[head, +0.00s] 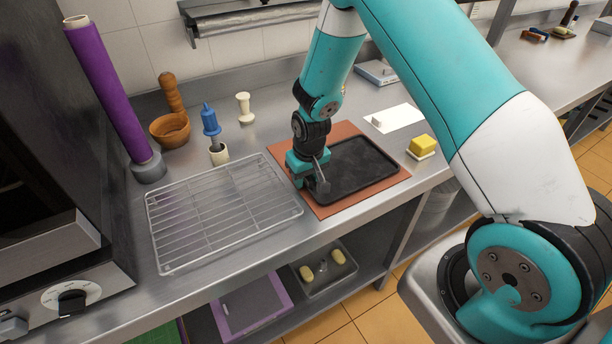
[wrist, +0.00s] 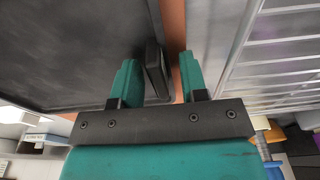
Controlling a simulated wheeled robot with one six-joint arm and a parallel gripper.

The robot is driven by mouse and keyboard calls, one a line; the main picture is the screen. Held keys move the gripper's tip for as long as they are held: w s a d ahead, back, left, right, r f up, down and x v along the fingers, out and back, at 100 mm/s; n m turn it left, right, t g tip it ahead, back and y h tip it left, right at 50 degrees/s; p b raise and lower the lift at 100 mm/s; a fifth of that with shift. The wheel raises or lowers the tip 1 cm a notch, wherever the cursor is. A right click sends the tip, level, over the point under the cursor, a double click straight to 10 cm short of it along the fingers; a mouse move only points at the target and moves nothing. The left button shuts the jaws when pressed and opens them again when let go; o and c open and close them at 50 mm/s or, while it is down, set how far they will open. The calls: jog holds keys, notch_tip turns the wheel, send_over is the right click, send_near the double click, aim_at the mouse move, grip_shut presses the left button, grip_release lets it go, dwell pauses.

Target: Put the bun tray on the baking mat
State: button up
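The dark bun tray (head: 352,172) lies on the orange-brown baking mat (head: 326,208), with strips of mat showing around it. The tray looks flat and empty. My gripper (head: 316,184) is at the tray's left edge, pointing down. In the wrist view, the tray (wrist: 65,50) fills the upper left and a strip of mat (wrist: 174,25) shows beyond its edge. My gripper's fingers (wrist: 158,80) stand apart on either side of the tray's raised rim. A gap shows between the rim and the right finger.
A wire rack (head: 225,212) lies left of the mat. A yellow block (head: 423,145) on a small dish and a white sheet (head: 398,119) are to the right. A blue-handled brush (head: 210,120) and wooden bowl (head: 170,130) stand behind the rack.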

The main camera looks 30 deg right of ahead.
jog(key=shift+r, duration=0.1)
notch_tip(320, 180, up, 12)
jog(key=s+b, duration=0.1)
jog(key=b, duration=0.2)
jog(key=s+a+r+n+y, duration=0.1)
jog(key=s+a+r, duration=0.3)
jog(key=s, duration=0.4)
jog(key=s+a+r+n+g+y, duration=0.1)
jog(key=s+a+r+n, duration=0.2)
jog(key=s+r, duration=0.3)
jog(key=s+a+r+n+y, duration=0.2)
jog(key=s+a+r, duration=0.3)
jog(key=s, duration=0.6)
jog(key=shift+s+n, duration=0.3)
jog(key=shift+s, duration=0.05)
